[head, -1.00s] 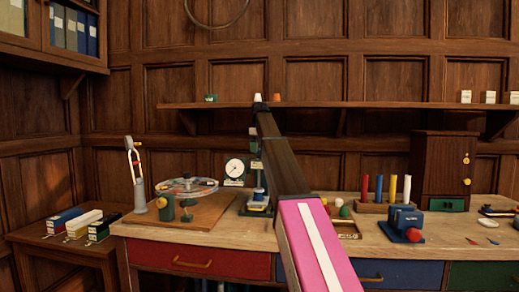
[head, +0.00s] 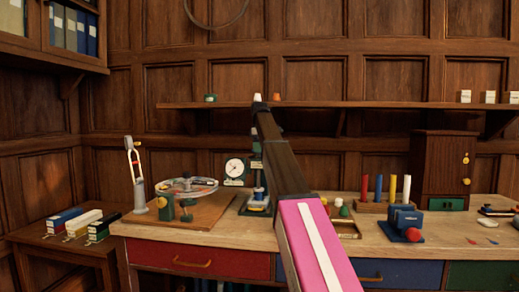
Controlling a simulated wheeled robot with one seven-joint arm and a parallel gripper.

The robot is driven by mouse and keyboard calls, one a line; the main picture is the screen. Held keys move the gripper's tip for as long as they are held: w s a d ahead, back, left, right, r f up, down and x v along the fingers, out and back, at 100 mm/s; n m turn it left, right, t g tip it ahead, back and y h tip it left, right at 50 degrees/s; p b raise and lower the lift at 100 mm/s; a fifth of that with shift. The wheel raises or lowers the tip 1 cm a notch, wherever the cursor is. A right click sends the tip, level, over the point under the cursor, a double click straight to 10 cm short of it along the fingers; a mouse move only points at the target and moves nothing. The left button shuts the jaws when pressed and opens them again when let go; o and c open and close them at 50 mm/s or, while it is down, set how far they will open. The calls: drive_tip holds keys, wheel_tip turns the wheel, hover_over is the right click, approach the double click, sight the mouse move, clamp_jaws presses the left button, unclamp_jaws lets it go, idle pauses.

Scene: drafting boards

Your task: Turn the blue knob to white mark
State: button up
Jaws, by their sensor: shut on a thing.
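I cannot make out a blue knob or a white mark in the head view. My arm (head: 288,165) rises from the bottom, pink below and dark above, and covers part of the bench. My gripper is not visible. A dial gauge (head: 237,168) on a green stand is left of the arm, its right side partly hidden. A blue device (head: 404,217) with a red knob (head: 413,234) sits on the bench to the right. A round, wheel-like device (head: 188,186) stands over a brown board on the left.
The wooden bench (head: 455,237) has coloured drawers below. Several coloured pegs (head: 379,188) stand in a rack near a brown cabinet (head: 443,165). A slim upright stand (head: 136,178) is at the left end. Boxes (head: 85,222) lie on a side table. A shelf (head: 400,105) runs behind.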

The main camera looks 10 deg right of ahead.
drive_tip(key=shift+w+n, duration=0.15)
drive_tip(key=shift+n, duration=2.05)
drive_tip(key=o, duration=0.9)
drive_tip(key=shift+o, duration=0.2)
